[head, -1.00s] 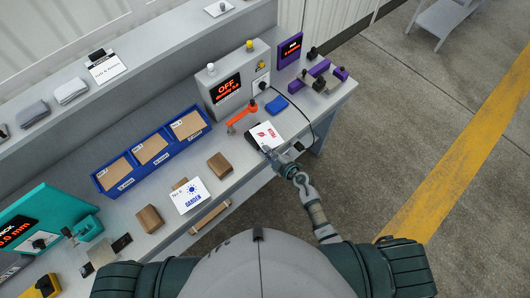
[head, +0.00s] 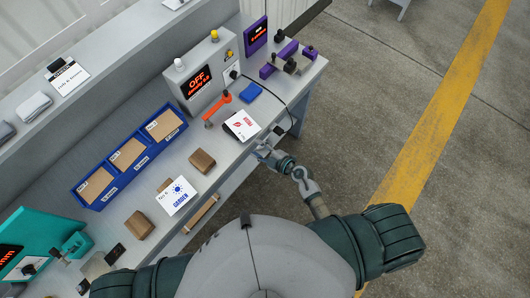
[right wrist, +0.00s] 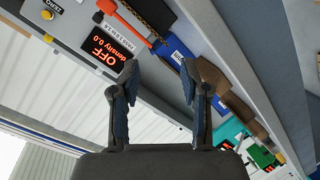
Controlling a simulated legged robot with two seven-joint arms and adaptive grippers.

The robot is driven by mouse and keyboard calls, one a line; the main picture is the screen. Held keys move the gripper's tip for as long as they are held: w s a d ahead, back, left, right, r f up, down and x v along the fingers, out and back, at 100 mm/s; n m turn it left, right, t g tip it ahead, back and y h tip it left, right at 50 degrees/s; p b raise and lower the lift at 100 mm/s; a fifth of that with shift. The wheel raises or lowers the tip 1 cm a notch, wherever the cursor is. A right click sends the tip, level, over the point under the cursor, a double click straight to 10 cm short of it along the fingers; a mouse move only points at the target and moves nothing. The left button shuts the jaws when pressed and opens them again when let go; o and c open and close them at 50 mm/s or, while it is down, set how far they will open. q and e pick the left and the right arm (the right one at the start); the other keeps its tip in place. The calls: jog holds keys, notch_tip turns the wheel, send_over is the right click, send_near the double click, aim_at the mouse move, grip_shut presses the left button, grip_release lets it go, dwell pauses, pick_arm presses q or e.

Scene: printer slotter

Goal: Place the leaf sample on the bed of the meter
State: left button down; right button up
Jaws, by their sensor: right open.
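The leaf sample, a white card with a red leaf print (head: 241,125), lies near the bench's front edge with a dark edge showing at its left. The grey density meter (head: 208,72) stands behind it, its display reading OFF and density 0.0. Its orange arm (head: 218,99) lies between the meter and the card; I cannot make out the bed. My right gripper (head: 263,149) is open, at the bench's front edge, just right of and below the card, apart from it. In the right wrist view its fingers (right wrist: 160,84) are spread with nothing between them. My left gripper is out of view.
Left of the card are a brown block (head: 202,161), a card with a blue sun print (head: 178,196) and blue bins (head: 130,155). A blue pad (head: 250,92) and purple device (head: 285,62) are to the right. A cable runs near the card.

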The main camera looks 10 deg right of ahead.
jog(key=v, duration=0.4)
jog(key=shift+s+a+r, duration=0.1)
jog(key=shift+s+a, duration=0.1)
jog(key=shift+a, duration=0.2)
jog(key=shift+d, duration=0.3)
jog(key=s+d+f+m+g+h+b, duration=0.1)
jog(key=s+d+f+m+h+b, duration=0.15)
jog(key=f, duration=0.85)
jog(key=s+d+f+m+h+b, duration=0.1)
jog(key=s+d+f+m+h, duration=0.2)
jog(key=f, duration=0.7)
jog(key=s+d+f+m+g+h+b, duration=0.15)
jog(key=s+f+m, duration=0.35)
jog(key=f, duration=0.6)
jog(key=s+d+f+m+g, duration=0.1)
jog(key=s+f+g, duration=0.1)
jog(key=s+f, duration=0.3)
jog(key=s+d+f+m+g+h+b, duration=0.1)
jog(key=s+f, duration=0.5)
jog(key=s, duration=0.7)
jog(key=s+d+f+m+g+h+b, duration=0.1)
jog(key=s+d+f+m+g, duration=0.1)
jog(key=s+f+g, duration=0.3)
jog(key=s+d+f, duration=0.1)
jog(key=s, duration=0.3)
jog(key=shift+s+d, duration=0.15)
jog(key=shift+d, duration=0.1)
